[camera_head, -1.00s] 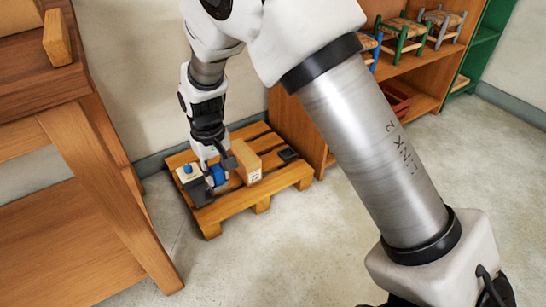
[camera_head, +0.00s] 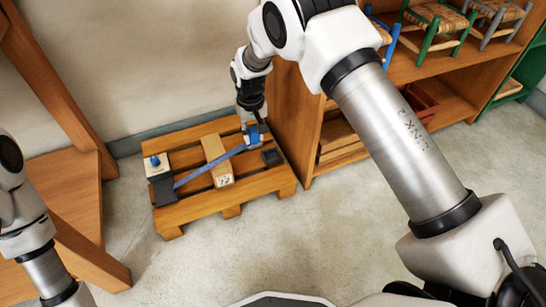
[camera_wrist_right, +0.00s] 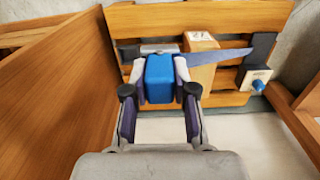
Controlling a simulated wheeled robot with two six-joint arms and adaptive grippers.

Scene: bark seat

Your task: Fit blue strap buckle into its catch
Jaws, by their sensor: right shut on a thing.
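The blue strap buckle (camera_head: 254,139) is held by my right gripper (camera_head: 253,131), low over the right part of the pallet. In the right wrist view the blue buckle (camera_wrist_right: 159,78) sits between the two fingers of the gripper (camera_wrist_right: 159,92). The blue strap (camera_head: 195,175) stretches taut from a dark holder (camera_head: 162,189) at the pallet's left, across the wooden box (camera_head: 217,158). The dark catch (camera_head: 271,157) lies right of the box, close to the buckle and apart from it. My left gripper is out of view; only part of its arm shows.
A pale block with a blue knob (camera_head: 154,161) stands at the left of the pallet (camera_head: 230,198). A wooden shelf unit (camera_head: 290,120) with small stools rises close to the right of the pallet. A wooden bench (camera_head: 75,195) stands at the left.

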